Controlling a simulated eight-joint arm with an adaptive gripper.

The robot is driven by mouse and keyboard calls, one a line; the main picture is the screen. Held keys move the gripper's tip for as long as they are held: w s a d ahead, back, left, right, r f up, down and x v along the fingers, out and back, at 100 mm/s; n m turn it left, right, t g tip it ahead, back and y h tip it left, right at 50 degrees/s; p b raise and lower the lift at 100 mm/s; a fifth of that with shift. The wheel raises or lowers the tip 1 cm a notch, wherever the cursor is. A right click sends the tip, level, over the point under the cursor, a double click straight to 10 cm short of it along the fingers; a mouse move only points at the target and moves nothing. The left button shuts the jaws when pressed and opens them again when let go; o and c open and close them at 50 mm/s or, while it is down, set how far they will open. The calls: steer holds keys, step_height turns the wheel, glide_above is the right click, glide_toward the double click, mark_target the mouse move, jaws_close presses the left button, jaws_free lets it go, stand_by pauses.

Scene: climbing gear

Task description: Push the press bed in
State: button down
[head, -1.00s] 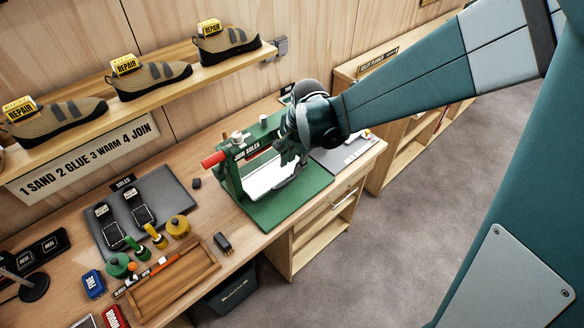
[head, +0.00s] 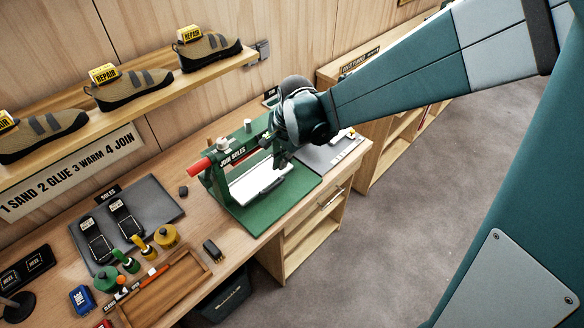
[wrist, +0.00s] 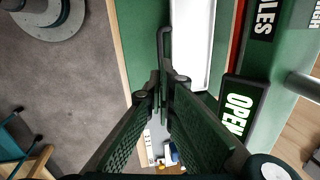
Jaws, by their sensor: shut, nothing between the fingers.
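The green press (head: 229,158) stands on a green mat (head: 262,217) on the workbench, with a red-ended handle (head: 198,166) and a "JOIN SOLES" label. Its white bed (head: 250,189) sticks out at the front and carries a dark grey pull handle (head: 272,186) on its front edge. In the wrist view the white bed (wrist: 194,40) shows at top centre, with its dark handle (wrist: 163,45) along the left side. My gripper (head: 281,164) is shut and empty, near the right end of the bed. In the wrist view my gripper (wrist: 164,82) is close to the handle's end; I cannot tell if they touch.
An "OPEN" sign (wrist: 239,108) is on the press body beside my gripper. A grey mat with black soles (head: 125,226), glue pots (head: 165,236) and a wooden tray (head: 165,290) lie to the left. A grey sheet (head: 325,152) lies to the right.

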mark_target(291, 168)
steer(key=w+d+f+m+b, duration=0.1)
steer(key=d+f+m, duration=0.1)
steer(key=d+m, duration=0.3)
steer(key=w+d+f+m+t+y+b, duration=0.1)
steer(key=d+m, duration=0.5)
steer(key=m, duration=0.6)
steer(key=shift+w+d+f+t+y, duration=0.15)
steer(key=shift+w+f+t+y, duration=0.15)
steer(key=shift+w+f, duration=0.7)
steer(key=shift+s+f, duration=0.2)
steer(key=shift+f, duration=0.1)
steer(key=shift+x, duration=4.8)
steer(key=shift+w+a+f, duration=0.1)
steer(key=shift+w+a, duration=1.3)
steer(key=shift+a, duration=0.05)
steer(key=shift+w+a+b, duration=0.65)
steer(key=shift+w+a, duration=0.55)
steer(key=shift+a, duration=0.05)
steer(key=shift+d, duration=0.1)
